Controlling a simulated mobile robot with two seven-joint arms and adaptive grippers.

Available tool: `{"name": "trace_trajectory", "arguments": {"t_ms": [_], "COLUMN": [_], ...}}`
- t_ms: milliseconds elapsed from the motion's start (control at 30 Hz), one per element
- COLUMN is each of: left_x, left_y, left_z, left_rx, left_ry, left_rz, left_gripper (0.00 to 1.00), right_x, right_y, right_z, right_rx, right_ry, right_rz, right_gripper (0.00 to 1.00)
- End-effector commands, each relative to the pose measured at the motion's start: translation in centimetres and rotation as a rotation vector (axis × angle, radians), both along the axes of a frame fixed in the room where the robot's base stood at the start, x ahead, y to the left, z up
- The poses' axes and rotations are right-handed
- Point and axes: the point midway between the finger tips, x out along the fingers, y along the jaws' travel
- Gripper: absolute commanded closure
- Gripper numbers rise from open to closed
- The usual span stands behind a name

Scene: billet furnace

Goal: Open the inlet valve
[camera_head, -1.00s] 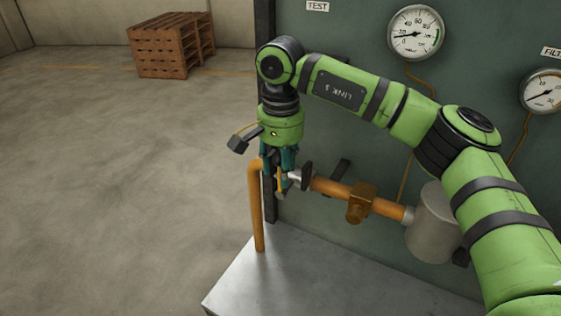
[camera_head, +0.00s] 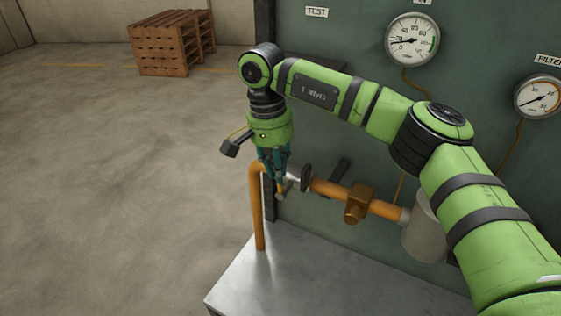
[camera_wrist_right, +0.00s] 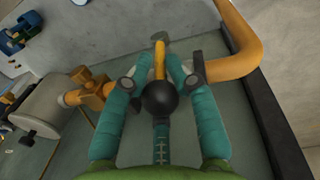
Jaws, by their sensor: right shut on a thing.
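The inlet valve sits at the left end of the orange pipe run, by the bend of the upright orange pipe (camera_head: 256,210). Its orange lever (camera_wrist_right: 160,60) shows in the wrist view, with a black ball knob (camera_wrist_right: 160,98) at the near end. My right gripper (camera_head: 277,185) points down at the valve, its teal fingers on either side of the lever and shut on it. The fingers partly hide the valve body in the head view. My left gripper is not in view.
A brass fitting (camera_head: 358,204) and a grey cylinder (camera_head: 424,232) lie to the right along the pipe. Behind is a dark green panel with two gauges, one upper (camera_head: 412,38) and one at right (camera_head: 539,97). A pallet stack (camera_head: 172,45) stands far back; the left floor is clear.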

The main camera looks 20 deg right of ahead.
Motion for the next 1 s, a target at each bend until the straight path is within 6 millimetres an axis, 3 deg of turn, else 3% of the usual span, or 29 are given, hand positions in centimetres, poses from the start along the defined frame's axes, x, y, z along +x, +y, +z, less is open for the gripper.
{"name": "trace_trajectory", "arguments": {"t_ms": [100,400,967,1000], "left_x": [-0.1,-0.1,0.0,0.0], "left_y": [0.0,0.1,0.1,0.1], "left_z": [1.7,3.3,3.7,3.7], "left_rx": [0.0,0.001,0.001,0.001], "left_ry": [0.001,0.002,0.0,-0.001], "left_rz": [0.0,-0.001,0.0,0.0], "left_gripper": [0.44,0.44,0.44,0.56], "right_x": [0.5,1.2,1.4,1.4], "right_y": [0.5,1.2,1.3,1.3], "right_z": [0.6,0.1,0.1,0.1], "right_rx": [-0.049,-0.142,-0.177,-0.177], "right_ry": [0.047,0.138,0.167,0.167], "right_rz": [-0.001,-0.001,-0.001,-0.001], "right_gripper": [1.0,1.0,1.0,1.0]}}
